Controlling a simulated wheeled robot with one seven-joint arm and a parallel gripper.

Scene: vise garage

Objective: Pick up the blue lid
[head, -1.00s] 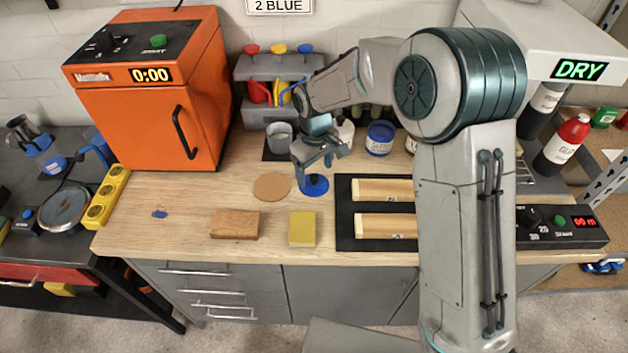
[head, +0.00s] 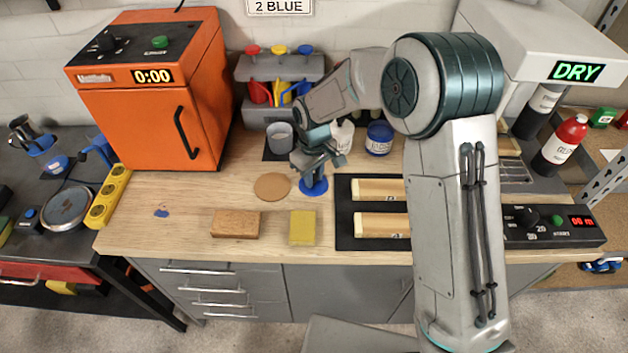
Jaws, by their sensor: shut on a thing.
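The blue lid (head: 313,187) is a round blue disc in the middle of the workbench, just right of the round cork-coloured mat. My gripper (head: 315,174) points down onto its top and is shut on it. The fingers and wrist hide the upper middle of the lid. The lid looks level and at or very near the bench top; I cannot tell whether it touches the wood.
A blue jar (head: 380,138) and a grey cup (head: 281,137) stand behind. A brown block (head: 236,224), a yellow sponge (head: 302,228) and a black mat (head: 345,225) with wooden pieces lie in front. An orange oven (head: 150,95) stands left. Bench at front left is mostly clear.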

